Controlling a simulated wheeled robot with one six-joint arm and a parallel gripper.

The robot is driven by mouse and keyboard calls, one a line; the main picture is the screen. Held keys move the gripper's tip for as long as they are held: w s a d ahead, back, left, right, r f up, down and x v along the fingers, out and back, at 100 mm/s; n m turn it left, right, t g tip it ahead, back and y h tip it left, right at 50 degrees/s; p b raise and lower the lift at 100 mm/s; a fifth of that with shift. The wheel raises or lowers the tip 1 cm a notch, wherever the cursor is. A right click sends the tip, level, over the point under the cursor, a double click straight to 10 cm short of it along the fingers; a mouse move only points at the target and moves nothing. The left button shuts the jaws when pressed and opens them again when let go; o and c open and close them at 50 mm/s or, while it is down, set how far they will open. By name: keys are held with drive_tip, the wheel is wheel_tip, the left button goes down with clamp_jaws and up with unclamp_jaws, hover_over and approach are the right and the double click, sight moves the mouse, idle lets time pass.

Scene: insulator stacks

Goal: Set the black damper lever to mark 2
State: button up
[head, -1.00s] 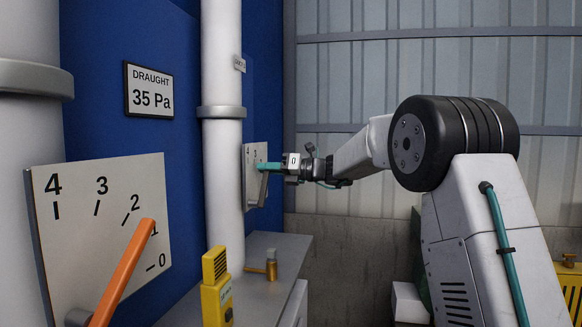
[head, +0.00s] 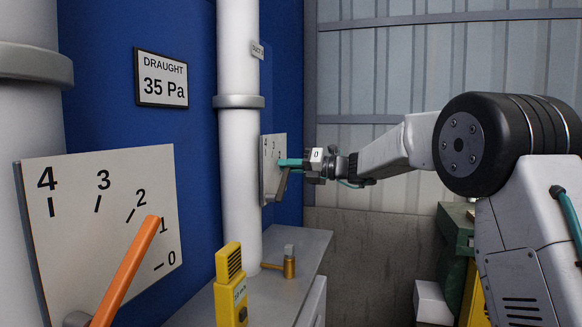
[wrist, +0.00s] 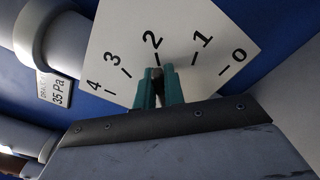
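The black damper lever (head: 282,184) is on the far white scale plate (head: 267,150), which is beyond the white pipe in the head view. It leans up and to the right there. My gripper (head: 284,163) has teal fingers, closed around the lever's upper end. In the wrist view the same plate (wrist: 185,28) shows marks 0 to 4. The dark lever end (wrist: 158,88) sits between my gripper's fingers (wrist: 159,86), just below mark 2 and roughly in line with it. My gripper's body hides the lower lever and its pivot.
A nearer plate (head: 75,220) carries an orange lever (head: 126,270) near mark 1. A draught sign (head: 161,78) reads 35 Pa. A yellow device (head: 231,285) and a brass fitting (head: 288,265) are on the grey bench (head: 262,305) below my gripper.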

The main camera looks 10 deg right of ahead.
drive_tip(key=o, duration=0.4)
drive_tip(key=shift+o, duration=0.2)
drive_tip(key=v, duration=0.7)
drive_tip(key=shift+s+d, duration=0.2)
drive_tip(key=shift+d, duration=0.15)
